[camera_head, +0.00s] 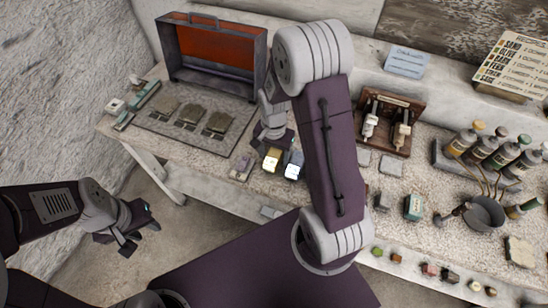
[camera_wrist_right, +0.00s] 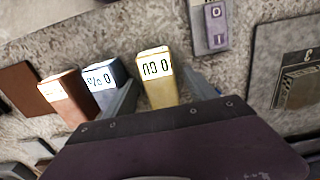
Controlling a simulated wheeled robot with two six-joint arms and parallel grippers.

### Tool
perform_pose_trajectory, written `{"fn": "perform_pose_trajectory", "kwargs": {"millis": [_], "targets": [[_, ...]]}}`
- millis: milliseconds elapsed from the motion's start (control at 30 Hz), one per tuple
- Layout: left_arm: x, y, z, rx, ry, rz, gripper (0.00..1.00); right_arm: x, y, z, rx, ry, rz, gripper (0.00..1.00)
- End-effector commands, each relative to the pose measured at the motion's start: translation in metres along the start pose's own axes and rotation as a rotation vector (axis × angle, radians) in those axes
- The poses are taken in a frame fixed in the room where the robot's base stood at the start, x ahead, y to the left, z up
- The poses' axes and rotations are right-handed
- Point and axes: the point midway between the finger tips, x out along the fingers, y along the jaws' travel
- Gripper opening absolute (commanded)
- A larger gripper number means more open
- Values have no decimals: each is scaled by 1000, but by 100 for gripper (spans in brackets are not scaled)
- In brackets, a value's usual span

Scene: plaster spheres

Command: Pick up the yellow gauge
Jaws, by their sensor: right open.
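The yellow gauge (camera_head: 272,159) stands near the front edge of the stone-topped table in the head view. In the right wrist view the yellow gauge (camera_wrist_right: 157,82) is a block with a lit number display on top. My right gripper (camera_wrist_right: 165,95) is open, its two fingers apart on either side of the yellow gauge, with no visible grip on it. In the head view my right gripper (camera_head: 272,140) is partly hidden behind my arm. My left gripper (camera_head: 143,234) hangs empty off the table at the left, its fingers apart.
A blue-grey gauge (camera_wrist_right: 101,75) stands close left of the yellow one, with a reddish-brown gauge (camera_wrist_right: 66,98) beyond it. A small switch box (camera_wrist_right: 212,25) lies on the other side. A metal case with an orange panel (camera_head: 215,45) stands behind. Bottles and a pan (camera_head: 484,213) are at the right.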

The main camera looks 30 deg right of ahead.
Motion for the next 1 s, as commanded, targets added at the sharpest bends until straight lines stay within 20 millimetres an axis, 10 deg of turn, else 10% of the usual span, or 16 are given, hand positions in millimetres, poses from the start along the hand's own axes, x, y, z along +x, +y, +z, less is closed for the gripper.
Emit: {"fn": "perform_pose_trajectory", "kwargs": {"millis": [533,767,1000], "targets": [[1,0,0,0,0,0,36,5,0,0,0,-1,1,65],[1,0,0,0,0,0,36,4,0,0,0,0,0,1],[1,0,0,0,0,0,36,4,0,0,0,0,0,0]]}}
